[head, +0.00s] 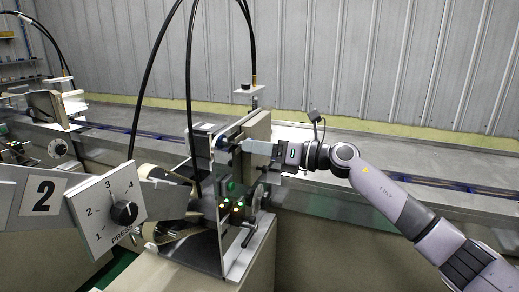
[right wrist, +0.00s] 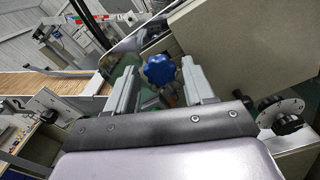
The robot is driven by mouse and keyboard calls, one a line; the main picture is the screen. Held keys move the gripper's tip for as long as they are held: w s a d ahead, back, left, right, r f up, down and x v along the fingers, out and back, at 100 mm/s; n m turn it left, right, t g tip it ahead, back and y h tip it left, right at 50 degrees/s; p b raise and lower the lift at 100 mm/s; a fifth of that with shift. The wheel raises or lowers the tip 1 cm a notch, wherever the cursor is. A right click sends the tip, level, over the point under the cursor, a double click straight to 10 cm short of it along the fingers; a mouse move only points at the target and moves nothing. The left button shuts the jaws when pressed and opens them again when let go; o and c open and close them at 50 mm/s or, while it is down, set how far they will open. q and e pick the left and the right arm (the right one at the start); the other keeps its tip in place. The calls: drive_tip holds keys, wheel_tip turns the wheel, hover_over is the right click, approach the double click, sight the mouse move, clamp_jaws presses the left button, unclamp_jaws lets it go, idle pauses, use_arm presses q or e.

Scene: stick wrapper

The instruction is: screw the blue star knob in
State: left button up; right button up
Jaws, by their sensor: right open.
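The blue star knob (right wrist: 159,69) shows in the right wrist view between the two fingers of my right gripper (right wrist: 158,78). The fingers stand apart with a gap on each side of the knob, and I see no contact. In the head view my right gripper (head: 244,147) reaches in from the right to the wrapper machine's upright plate. A small dark blue knob (head: 222,143) shows just past its fingertips there. The knob's stem and the hole behind it are mostly hidden. My left gripper is not in view.
A sign plate with a black dial (head: 124,212) stands at the front left. The machine's lit panel (head: 232,207) and handwheel (head: 258,196) sit below my gripper. Black cables (head: 190,75) hang by the upright plate (head: 228,130). A long grey conveyor (head: 400,170) runs behind.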

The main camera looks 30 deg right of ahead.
drive_tip(key=n+b, duration=2)
drive_tip(key=n, duration=0.7)
